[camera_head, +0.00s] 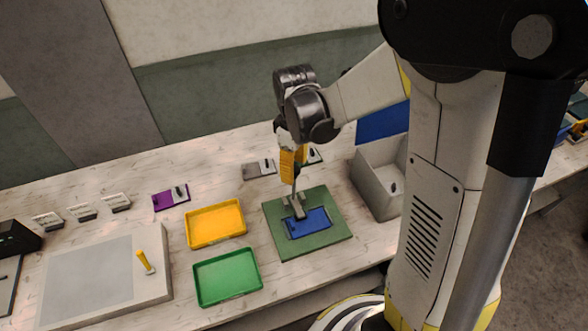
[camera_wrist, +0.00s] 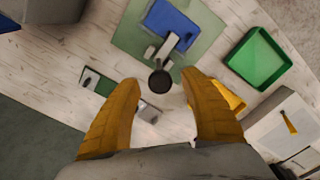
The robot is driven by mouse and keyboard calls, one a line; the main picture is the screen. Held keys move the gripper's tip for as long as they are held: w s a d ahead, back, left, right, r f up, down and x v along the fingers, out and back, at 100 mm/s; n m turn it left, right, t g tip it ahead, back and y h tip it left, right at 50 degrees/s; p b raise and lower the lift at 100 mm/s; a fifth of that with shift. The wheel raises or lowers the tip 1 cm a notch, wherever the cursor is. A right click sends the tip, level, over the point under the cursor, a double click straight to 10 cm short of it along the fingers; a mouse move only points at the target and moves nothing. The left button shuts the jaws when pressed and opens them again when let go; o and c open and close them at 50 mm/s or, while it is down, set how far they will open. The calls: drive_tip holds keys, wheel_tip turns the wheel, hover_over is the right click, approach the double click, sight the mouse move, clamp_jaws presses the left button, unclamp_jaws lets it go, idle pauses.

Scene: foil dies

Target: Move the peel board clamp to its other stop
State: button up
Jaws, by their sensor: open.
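The peel board (camera_head: 335,237) is a flat green plate on the bench with a blue sheet (camera_head: 308,222) on it. It also shows at the top of the wrist view (camera_wrist: 134,30). The clamp (camera_head: 295,208) is a grey bar lying over the board and the edge of the blue sheet. In the wrist view, the clamp bar (camera_wrist: 168,46) has a dark round knob (camera_wrist: 160,80) at its near end. My gripper (camera_head: 291,178) is above the clamp. Its yellow fingers (camera_wrist: 160,78) are spread, with the knob appearing between their tips; I cannot tell whether they touch it.
A yellow tray (camera_head: 191,239) and green tray (camera_head: 200,299) lie left of the board. A grey bin (camera_head: 370,188) stands close on its right. Small dies, one purple (camera_head: 163,201) and one grey (camera_head: 252,172), lie behind. A grey slab (camera_head: 80,285) with a yellow-handled tool is farther left.

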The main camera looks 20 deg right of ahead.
drive_tip(key=shift+f, duration=0.3)
clamp_jaws()
drive_tip(key=shift+w, duration=0.15)
drive_tip(key=shift+w+b, duration=0.3)
drive_tip(key=shift+w, duration=0.2)
drive_tip(key=w+f+g+b, duration=0.1)
drive_tip(key=w+f+b, duration=0.4)
drive_tip(key=w, duration=0.6)
drive_tip(key=shift+w+f+b, duration=0.15)
drive_tip(key=shift+f+b, duration=0.15)
drive_tip(key=shift+f, duration=0.3)
